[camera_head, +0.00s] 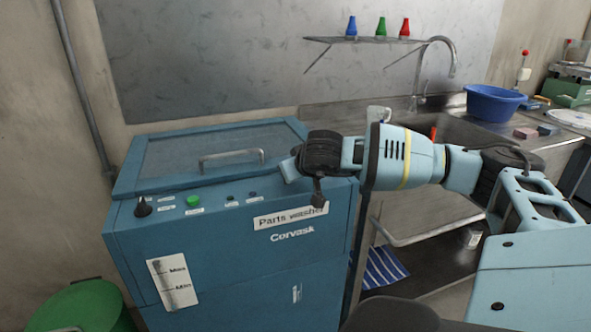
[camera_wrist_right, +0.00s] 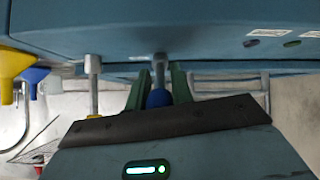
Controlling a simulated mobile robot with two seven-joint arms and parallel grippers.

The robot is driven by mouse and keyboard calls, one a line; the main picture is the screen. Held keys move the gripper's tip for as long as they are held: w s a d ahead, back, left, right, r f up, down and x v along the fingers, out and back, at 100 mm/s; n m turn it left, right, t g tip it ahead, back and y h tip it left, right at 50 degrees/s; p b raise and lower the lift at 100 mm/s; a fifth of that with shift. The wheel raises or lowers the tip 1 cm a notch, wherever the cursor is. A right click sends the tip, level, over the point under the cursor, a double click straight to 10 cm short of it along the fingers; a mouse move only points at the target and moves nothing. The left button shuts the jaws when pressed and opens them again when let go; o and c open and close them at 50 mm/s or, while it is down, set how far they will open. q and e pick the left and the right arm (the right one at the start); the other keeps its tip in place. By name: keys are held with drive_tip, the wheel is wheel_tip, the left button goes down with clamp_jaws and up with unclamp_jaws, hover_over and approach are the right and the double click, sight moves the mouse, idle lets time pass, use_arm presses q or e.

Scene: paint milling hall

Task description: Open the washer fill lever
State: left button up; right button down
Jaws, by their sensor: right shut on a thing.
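The blue parts washer (camera_head: 230,235) stands at the left of the head view, its lid closed. In the right wrist view its blue face (camera_wrist_right: 150,30) fills the top. A short grey lever with a blue knob (camera_wrist_right: 157,98) sticks out from it there. My right gripper (camera_wrist_right: 161,88) is shut on this lever, its green fingers on either side of the knob. In the head view my right arm reaches across the washer's right side, and I cannot make out the fingertips or lever. My left gripper is not in view.
Beside the lever is another grey stem with a yellow end (camera_wrist_right: 92,80). A steel sink (camera_head: 450,130) with a blue basin (camera_head: 493,103) stands right of the washer. A green bin (camera_head: 85,308) stands at its lower left. A shelf (camera_head: 370,39) holds three small coloured bottles.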

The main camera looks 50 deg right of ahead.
drive_tip(key=c, duration=1.2)
unclamp_jaws()
drive_tip(key=shift+c, duration=0.2)
drive_tip(key=v, duration=0.7)
drive_tip(key=shift+s+a+r, duration=0.15)
drive_tip(key=shift+s+r, duration=0.1)
